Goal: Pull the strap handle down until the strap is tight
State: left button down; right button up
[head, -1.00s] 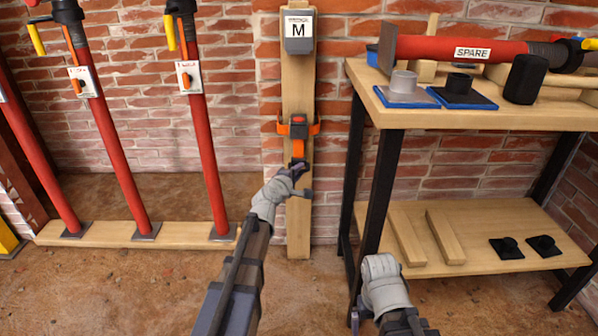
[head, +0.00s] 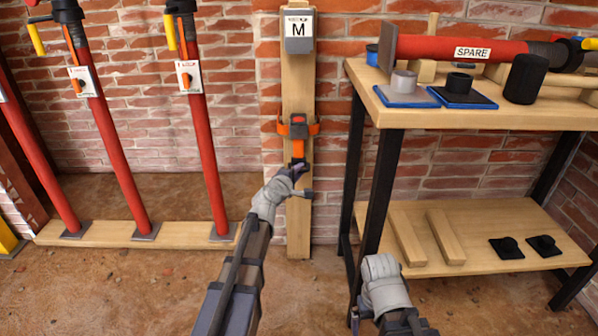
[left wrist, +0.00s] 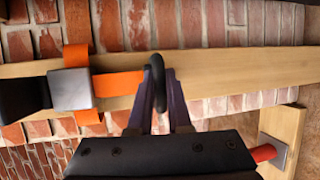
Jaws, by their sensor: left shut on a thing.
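The orange strap (head: 298,146) hangs from a dark grey ratchet buckle (head: 298,122) on the upright wooden post (head: 299,225). The orange strap (left wrist: 120,83) runs straight from the buckle (left wrist: 70,89) to the handle. My right arm shows at the lower right of the head view, but its gripper's fingers cannot be made out.
Red props (head: 205,150) stand on a wooden sill (head: 125,233) at left. A wooden bench (head: 480,117) stands at right with a red spare prop (head: 440,48). The floor between is clear.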

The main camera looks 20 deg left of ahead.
pick_arm(q)
notch_tip(320, 180, down, 6)
jog(key=b, duration=0.5)
jog(key=shift+b, duration=0.35)
jog(key=c, duration=0.8)
grip_release()
jog(key=shift+c, duration=0.2)
jog(key=d+p+v, duration=0.1)
jog(key=v, duration=0.6)
jog(key=shift+s+a+p, duration=0.3)
jog(key=shift+s+a, duration=0.1)
jog(key=shift+a, duration=0.1)
